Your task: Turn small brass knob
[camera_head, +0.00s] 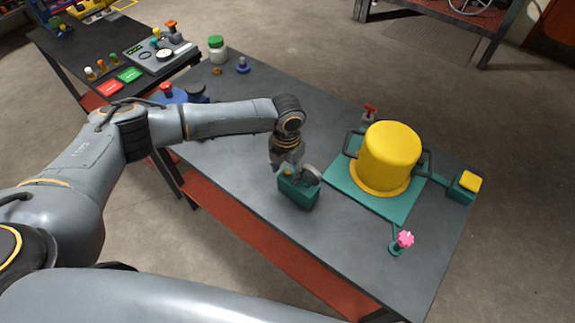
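A small brass-yellow knob (288,173) shows at the top of a green box (299,194) near the middle of the dark table. My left gripper (285,168) points down right over this knob, at the left part of the box top. Its fingers are small and partly hidden, so I cannot tell whether they touch the knob or how far apart they are. A grey round disc (312,176) stands at the right side of the box. Another small brass-coloured piece (217,71) lies at the table's far left end. My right gripper is out of the picture.
A yellow cylinder with dark handles (389,157) stands on a green plate to the right. A pink knob (404,239) and a yellow-topped green box (465,186) are near the right end. A green-lidded jar (217,49) stands far left. The table front is clear.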

